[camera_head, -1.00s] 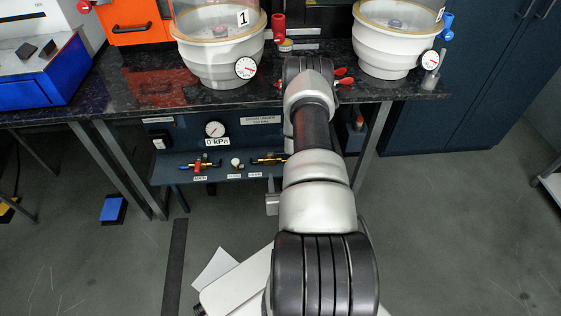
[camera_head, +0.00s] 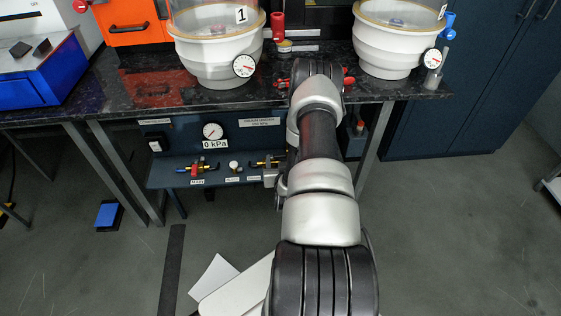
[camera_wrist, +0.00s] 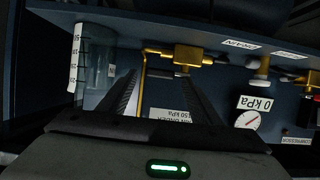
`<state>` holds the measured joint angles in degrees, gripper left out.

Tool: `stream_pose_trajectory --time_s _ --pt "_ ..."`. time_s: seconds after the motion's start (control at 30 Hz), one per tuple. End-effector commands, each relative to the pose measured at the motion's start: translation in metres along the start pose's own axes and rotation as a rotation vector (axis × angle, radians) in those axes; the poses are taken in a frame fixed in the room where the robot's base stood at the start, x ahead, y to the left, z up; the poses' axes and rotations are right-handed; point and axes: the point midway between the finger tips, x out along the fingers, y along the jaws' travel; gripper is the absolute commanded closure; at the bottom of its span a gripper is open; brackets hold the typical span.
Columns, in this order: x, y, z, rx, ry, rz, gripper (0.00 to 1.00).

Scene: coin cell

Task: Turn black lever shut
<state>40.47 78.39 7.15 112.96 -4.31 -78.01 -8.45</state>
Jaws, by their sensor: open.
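A brass valve (camera_wrist: 188,56) with a thin brass pipe shows in the wrist view, just beyond my fingertips. In the head view, a brass valve (camera_head: 262,163) sits at the right of the low shelf, partly behind my arm. In the head view my arm hides most of the gripper.
A valve with a red part (camera_head: 196,168) and a small middle valve (camera_head: 234,167) share the shelf. A pressure gauge (camera_head: 212,132) reads near 0 kPa. A clear graduated cylinder (camera_wrist: 95,68) stands left of the fingers in the wrist view. The dark counter (camera_head: 140,92) overhangs the shelf.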

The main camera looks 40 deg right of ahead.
Motion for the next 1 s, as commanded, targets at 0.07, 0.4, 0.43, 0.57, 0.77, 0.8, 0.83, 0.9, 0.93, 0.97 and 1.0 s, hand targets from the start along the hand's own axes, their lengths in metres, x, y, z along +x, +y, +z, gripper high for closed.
stream_pose_trajectory --time_s 0.07,0.4,0.43,0.57,0.77,0.8,0.83,0.9,0.93,0.97,1.0 --pt "0.0067 0.0003 0.0005 0.000 0.001 0.001 0.42" --pt "0.0108 0.0002 0.0000 0.000 -0.001 0.000 0.42" --pt "0.0108 0.0002 0.0000 0.000 -0.001 0.000 0.44" --pt "0.0107 0.0002 0.0000 0.000 -0.001 0.000 0.66" --pt "0.0106 0.0000 0.0000 0.000 -0.001 0.001 0.83" --pt "0.0105 -0.0001 0.0001 0.001 -0.001 0.003 0.83" --pt "0.0103 -0.0004 0.0002 0.002 -0.001 0.005 0.83" --pt "0.0099 -0.0009 0.0004 0.006 -0.001 0.015 0.83" --pt "0.0096 -0.0011 0.0006 0.009 -0.001 0.022 0.83" --pt "0.0093 -0.0018 0.0007 0.012 -0.001 0.029 0.83" --pt "0.0088 -0.0024 0.0009 0.017 -0.001 0.042 0.83"
